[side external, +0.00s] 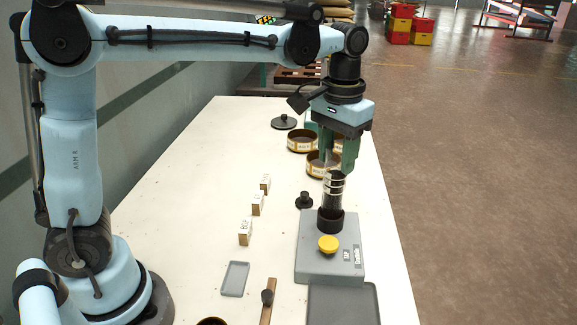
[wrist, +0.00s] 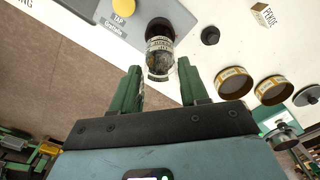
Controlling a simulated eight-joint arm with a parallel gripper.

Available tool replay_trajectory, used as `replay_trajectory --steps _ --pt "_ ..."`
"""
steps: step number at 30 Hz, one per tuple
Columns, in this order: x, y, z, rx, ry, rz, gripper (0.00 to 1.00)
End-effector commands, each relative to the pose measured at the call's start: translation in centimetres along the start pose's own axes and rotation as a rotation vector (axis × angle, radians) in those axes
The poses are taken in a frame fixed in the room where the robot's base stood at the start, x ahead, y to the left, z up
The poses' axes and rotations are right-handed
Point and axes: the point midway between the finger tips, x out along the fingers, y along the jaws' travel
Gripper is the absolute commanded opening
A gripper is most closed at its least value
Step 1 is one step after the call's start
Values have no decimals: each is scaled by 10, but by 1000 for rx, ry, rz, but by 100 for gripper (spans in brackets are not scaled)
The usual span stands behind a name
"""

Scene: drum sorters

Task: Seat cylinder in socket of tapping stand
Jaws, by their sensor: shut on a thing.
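The clear graduated cylinder (side external: 334,189) has a dark band near its top and stands roughly upright; it also shows in the wrist view (wrist: 160,58). Its lower end meets the black socket (side external: 331,222) of the grey tapping stand (side external: 345,268); I cannot tell how deep it sits. My gripper (side external: 337,168) points down and is shut on the cylinder's upper part. In the wrist view its green fingers (wrist: 161,72) flank the cylinder. The stand has a yellow knob (side external: 328,243) in front of the socket.
Brass-rimmed sieves (side external: 302,140) and a dark lidded disc (side external: 284,122) lie behind. A black knobbed weight (side external: 304,201) stands left of the socket. Several labelled blocks (side external: 257,204), a small grey tray (side external: 235,279) and a wooden-handled tool (side external: 267,299) lie left. The table's right edge is close.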

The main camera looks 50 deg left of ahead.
Motion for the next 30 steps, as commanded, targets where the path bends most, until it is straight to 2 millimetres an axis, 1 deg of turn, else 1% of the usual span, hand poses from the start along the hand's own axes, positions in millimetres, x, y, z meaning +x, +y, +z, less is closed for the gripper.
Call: replay_trajectory --steps 20,21,23,24,26,30 --pt "13 0 0 0 0 0 0" --pt "13 0 0 0 0 0 50" --pt "12 0 0 0 0 0 60" --pt "12 0 0 0 0 0 66" --pt "12 0 0 0 0 0 74" --pt "12 0 0 0 0 0 74"
